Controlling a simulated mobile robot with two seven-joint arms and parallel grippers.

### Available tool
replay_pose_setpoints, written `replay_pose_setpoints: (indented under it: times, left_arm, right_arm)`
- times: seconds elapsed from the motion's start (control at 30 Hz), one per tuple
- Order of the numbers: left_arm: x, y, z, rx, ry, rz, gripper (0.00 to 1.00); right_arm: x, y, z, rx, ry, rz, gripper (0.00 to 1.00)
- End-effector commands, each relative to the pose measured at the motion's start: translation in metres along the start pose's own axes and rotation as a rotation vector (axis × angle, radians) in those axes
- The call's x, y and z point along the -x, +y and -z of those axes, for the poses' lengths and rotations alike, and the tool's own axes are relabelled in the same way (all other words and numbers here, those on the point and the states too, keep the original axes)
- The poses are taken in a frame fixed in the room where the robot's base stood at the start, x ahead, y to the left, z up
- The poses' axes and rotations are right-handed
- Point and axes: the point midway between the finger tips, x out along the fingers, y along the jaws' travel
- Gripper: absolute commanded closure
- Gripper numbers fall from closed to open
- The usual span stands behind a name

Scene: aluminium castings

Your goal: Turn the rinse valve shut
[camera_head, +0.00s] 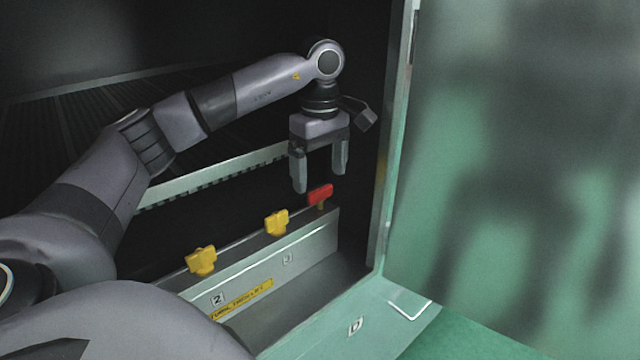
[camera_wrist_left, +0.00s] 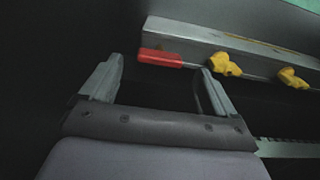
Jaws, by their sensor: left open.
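A red valve handle (camera_head: 320,193) sits at the far right end of a metal rail. Two yellow valve handles stand on the same rail, a middle one (camera_head: 277,222) and a nearer one (camera_head: 202,261). I cannot tell from a label which is the rinse valve. My left gripper (camera_head: 320,181) is open and empty, pointing down just above the red handle. In the left wrist view the red handle (camera_wrist_left: 160,58) shows beyond and between the fingertips, apparently apart from them. The yellow handles (camera_wrist_left: 226,64) lie to its right there. My right gripper is in neither view.
The rail (camera_head: 315,250) carries small number plates and a yellow label (camera_head: 243,299). A metal door post (camera_head: 391,150) and a green panel (camera_head: 520,170) stand close right of the gripper. A pale toothed strip (camera_head: 215,176) runs behind. The space around the gripper is dark.

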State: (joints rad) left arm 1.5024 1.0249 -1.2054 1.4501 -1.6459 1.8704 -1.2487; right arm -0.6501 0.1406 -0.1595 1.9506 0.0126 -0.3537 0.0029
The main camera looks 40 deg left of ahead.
Motion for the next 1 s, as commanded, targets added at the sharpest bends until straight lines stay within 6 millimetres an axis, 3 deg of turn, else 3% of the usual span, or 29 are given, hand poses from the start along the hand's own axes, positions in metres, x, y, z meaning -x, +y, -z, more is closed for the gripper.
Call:
replay_pose_setpoints:
  times: [0.23, 0.57, 0.77, 1.0]
  left_arm:
    - [-0.032, -0.001, 0.000, 0.000, 0.001, 0.001, 0.11]
    - [-0.037, 0.000, 0.000, 0.000, 0.000, 0.000, 0.11]
    - [-0.037, 0.000, 0.000, 0.000, 0.000, 0.001, 0.67]
    - [-0.037, -0.001, 0.000, -0.012, 0.000, 0.001, 0.67]
  right_arm:
    - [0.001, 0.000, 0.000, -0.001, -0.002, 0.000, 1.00]
    - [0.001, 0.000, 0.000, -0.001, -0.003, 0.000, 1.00]
    - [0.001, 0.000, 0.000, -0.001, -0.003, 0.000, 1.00]
    - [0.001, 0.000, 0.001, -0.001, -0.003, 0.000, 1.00]
